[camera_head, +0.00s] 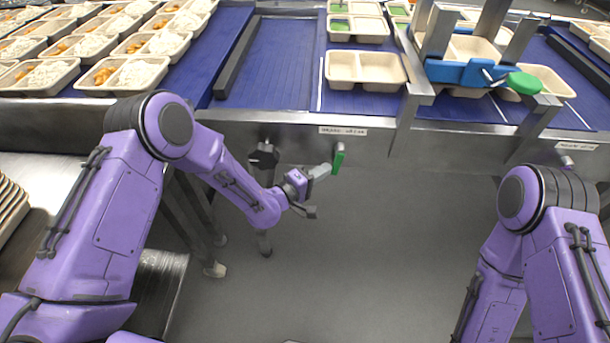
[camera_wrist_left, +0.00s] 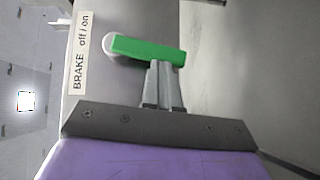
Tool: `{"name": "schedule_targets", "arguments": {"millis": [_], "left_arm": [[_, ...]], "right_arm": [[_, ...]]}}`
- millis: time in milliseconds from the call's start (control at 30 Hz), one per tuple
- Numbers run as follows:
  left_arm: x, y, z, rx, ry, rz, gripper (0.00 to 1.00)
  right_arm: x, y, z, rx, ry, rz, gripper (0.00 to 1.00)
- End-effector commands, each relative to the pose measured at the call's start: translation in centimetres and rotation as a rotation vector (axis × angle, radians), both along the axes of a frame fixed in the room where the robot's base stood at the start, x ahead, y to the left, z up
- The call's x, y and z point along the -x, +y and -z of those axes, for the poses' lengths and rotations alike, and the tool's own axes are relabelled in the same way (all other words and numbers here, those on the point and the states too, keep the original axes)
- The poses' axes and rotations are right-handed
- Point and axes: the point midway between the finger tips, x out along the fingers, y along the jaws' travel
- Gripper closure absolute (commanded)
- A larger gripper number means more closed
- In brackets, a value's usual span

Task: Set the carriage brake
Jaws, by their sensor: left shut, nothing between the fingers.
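The brake lever (camera_head: 338,160) is a green bar on the front panel of the line, hanging roughly straight down from its pivot under a white label (camera_head: 342,131). In the left wrist view the lever (camera_wrist_left: 150,48) runs from a pale round pivot, and the label (camera_wrist_left: 81,52) reads "BRAKE off / on". My left gripper (camera_head: 325,171) is shut and empty. Its fingertips (camera_wrist_left: 158,66) are right at the lever, beside or against its lower part; I cannot tell whether they touch. My right gripper is out of view; only its arm shows.
An empty tray (camera_head: 366,70) stands on the blue belt. Filled trays (camera_head: 140,73) stand at upper left. Floor below is clear.

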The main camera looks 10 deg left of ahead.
Motion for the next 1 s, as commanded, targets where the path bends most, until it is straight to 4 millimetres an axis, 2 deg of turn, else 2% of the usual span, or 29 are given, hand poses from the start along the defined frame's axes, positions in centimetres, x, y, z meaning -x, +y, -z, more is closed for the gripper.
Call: {"name": "schedule_targets", "arguments": {"millis": [33, 500, 700, 1000], "left_arm": [[-0.1, -0.3, 1.4, 0.046, -0.007, -0.001, 1.00], [-0.4, -2.7, 2.6, 0.472, -0.058, -0.002, 1.00], [-0.5, -3.7, 2.5, 0.610, -0.075, -0.002, 1.00], [-0.6, -4.5, 2.1, 0.729, -0.088, -0.001, 1.00]], "right_arm": [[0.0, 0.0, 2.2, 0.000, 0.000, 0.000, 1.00], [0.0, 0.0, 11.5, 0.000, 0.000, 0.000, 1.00], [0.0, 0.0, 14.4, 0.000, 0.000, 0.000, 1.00], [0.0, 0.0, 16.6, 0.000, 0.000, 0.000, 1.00]]}}
